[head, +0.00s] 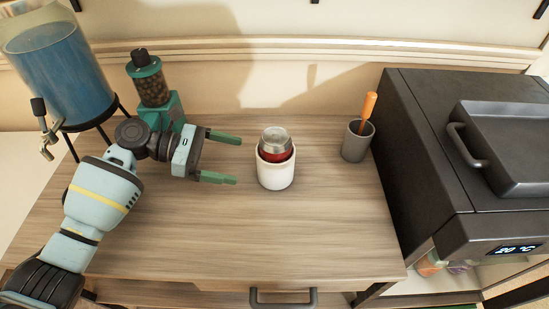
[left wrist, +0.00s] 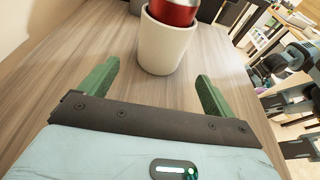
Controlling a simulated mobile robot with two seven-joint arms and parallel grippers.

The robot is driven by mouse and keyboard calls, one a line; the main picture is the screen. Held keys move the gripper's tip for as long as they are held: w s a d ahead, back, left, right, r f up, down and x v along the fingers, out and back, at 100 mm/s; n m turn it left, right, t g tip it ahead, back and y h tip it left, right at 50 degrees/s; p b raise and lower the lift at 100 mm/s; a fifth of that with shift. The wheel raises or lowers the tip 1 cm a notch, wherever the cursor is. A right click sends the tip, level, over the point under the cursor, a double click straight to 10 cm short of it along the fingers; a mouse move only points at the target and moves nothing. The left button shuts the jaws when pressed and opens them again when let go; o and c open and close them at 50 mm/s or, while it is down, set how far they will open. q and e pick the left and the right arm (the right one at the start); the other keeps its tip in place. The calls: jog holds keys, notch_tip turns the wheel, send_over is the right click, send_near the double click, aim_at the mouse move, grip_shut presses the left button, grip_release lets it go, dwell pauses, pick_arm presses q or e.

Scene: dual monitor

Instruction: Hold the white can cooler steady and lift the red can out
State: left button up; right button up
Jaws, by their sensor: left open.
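The white can cooler (head: 275,174) stands upright on the wooden table near its middle. The red can (head: 275,147) sits inside it, with its silver end and a red band showing above the rim. In the left wrist view the cooler (left wrist: 163,45) and the red can (left wrist: 174,10) are just ahead of the fingers. My left gripper (head: 228,158) is open and empty, to the left of the cooler, with its green fingers pointing at it and a gap between them. It also shows in the left wrist view (left wrist: 153,85). My right gripper is not seen in the head view.
A grey cup (head: 356,143) with an orange-handled tool (head: 368,107) stands right of the cooler. A dark appliance (head: 420,150) fills the right side. A green grinder (head: 152,85) and a blue drink dispenser (head: 65,75) stand at the back left. The table front is clear.

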aim_at(271, 167)
pick_arm(q)
jog(key=shift+s, duration=0.1)
jog(key=shift+d, duration=0.2)
jog(key=shift+s+d+f, duration=0.1)
jog(key=shift+d+f, duration=0.05)
jog(key=shift+d, duration=0.1)
jog(key=b+x, duration=0.2)
jog(key=x, duration=0.3)
jog(key=shift+d+f+b, duration=0.1)
jog(key=shift+b, duration=0.25)
jog(key=p+x, duration=0.1)
jog(key=x, duration=0.1)
jog(key=shift+d, duration=0.75)
jog(key=shift+d+f, duration=0.15)
jog(key=shift+f, duration=0.05)
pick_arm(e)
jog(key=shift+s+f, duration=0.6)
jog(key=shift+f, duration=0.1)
pick_arm(q)
jog(key=c, duration=0.7)
